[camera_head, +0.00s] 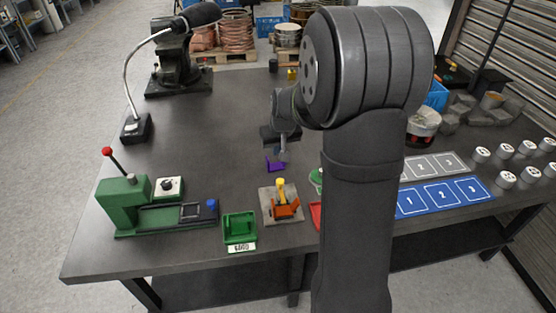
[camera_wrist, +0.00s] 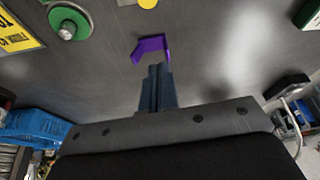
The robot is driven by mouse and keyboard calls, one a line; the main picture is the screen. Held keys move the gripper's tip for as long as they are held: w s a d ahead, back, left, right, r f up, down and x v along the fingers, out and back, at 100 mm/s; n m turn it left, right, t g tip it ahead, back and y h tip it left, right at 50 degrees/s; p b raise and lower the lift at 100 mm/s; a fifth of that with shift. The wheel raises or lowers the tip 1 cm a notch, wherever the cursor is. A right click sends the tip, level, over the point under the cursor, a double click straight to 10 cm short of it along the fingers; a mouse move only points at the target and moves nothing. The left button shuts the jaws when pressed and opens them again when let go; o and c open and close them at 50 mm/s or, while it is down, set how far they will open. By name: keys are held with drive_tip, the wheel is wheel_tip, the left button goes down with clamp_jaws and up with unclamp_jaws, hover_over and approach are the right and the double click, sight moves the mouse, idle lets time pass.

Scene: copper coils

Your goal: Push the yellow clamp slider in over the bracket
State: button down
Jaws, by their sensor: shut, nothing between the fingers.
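The yellow clamp slider (camera_head: 281,186) stands upright as a small knob on an orange fixture (camera_head: 287,210) on a beige plate (camera_head: 266,204). Its round yellow top (camera_wrist: 148,3) is cut off at the top edge of the wrist view. A purple angled bracket (camera_head: 275,167) lies on the bare table behind the plate; it also shows in the wrist view (camera_wrist: 150,46). My gripper (camera_head: 282,151) is shut and empty, its fingertips close to the purple bracket. I cannot tell whether they touch. Whether a bracket sits in the orange fixture is too small to tell.
A green press (camera_head: 128,205) and a green bin (camera_head: 239,227) stand left of the plate. A green round part (camera_head: 316,181) and a red item (camera_head: 315,214) are partly hidden by my arm at the right. The table's left middle (camera_head: 200,140) is clear.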

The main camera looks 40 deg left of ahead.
sight(279, 183)
drive_tip(key=x, duration=0.9)
drive_tip(key=shift+f, duration=0.1)
drive_tip(key=shift+s+d, duration=0.7)
drive_tip(key=shift+d, duration=0.3)
drive_tip(key=shift+s+d+f, duration=0.25)
drive_tip(key=shift+s+d, duration=0.2)
drive_tip(key=shift+d, duration=0.15)
drive_tip(key=shift+s+d, duration=1.3)
drive_tip(key=shift+a, duration=0.1)
